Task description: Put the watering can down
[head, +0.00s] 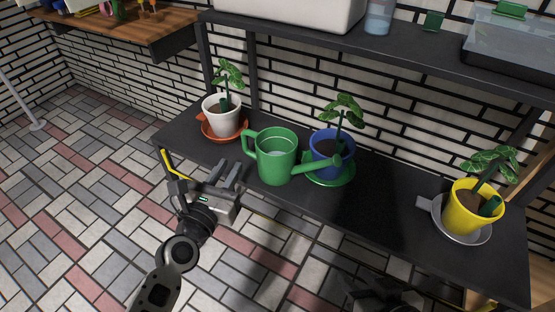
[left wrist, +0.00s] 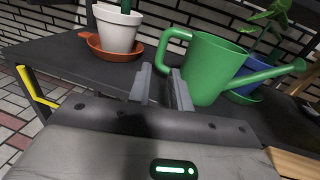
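The green watering can (head: 277,160) stands upright on the dark bench (head: 350,212), its handle to the left and its spout pointing right, over the rim of the blue pot's green saucer. It also shows in the left wrist view (left wrist: 212,72). My left gripper (head: 229,173) is open and empty at the bench's front edge, left of the can. In the left wrist view its two fingers (left wrist: 163,85) are apart, with the can's handle just beyond the tips and not between them. My right gripper (head: 382,293) is a dark shape at the bottom edge; its fingers are unclear.
A white pot (head: 221,116) on an orange saucer stands left of the can. A blue pot (head: 332,152) is close on its right. A yellow pot (head: 475,208) on a grey saucer stands at the right end. An upper shelf (head: 400,45) runs behind. Bare bench lies between blue and yellow pots.

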